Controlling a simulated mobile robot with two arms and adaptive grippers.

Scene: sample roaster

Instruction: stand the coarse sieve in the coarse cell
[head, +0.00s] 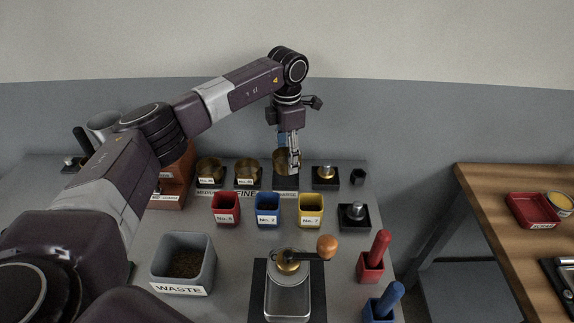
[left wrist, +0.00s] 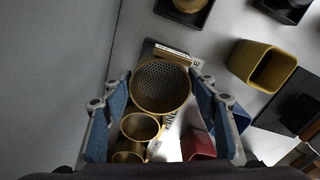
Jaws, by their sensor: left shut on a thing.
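The coarse sieve (head: 280,157) is a brass cup at the right end of the sieve row. In the left wrist view its perforated mesh floor (left wrist: 160,86) shows between the fingers. My left gripper (head: 293,152), reaching down from above, is shut on it. The coarse cell (head: 285,184), a dark base with a partly readable label, lies directly below the sieve. The sieve looks a little higher than its neighbours; I cannot tell whether it touches the cell. The cell's inside is hidden. My right gripper is not in view.
Two brass sieves (head: 247,172) (head: 209,171) stand to the left in cells labelled fine and medium. Red, blue and yellow cups (head: 311,210) stand in front. A black base with a brass piece (head: 326,175) is close on the right. A grinder (head: 288,285) stands nearer.

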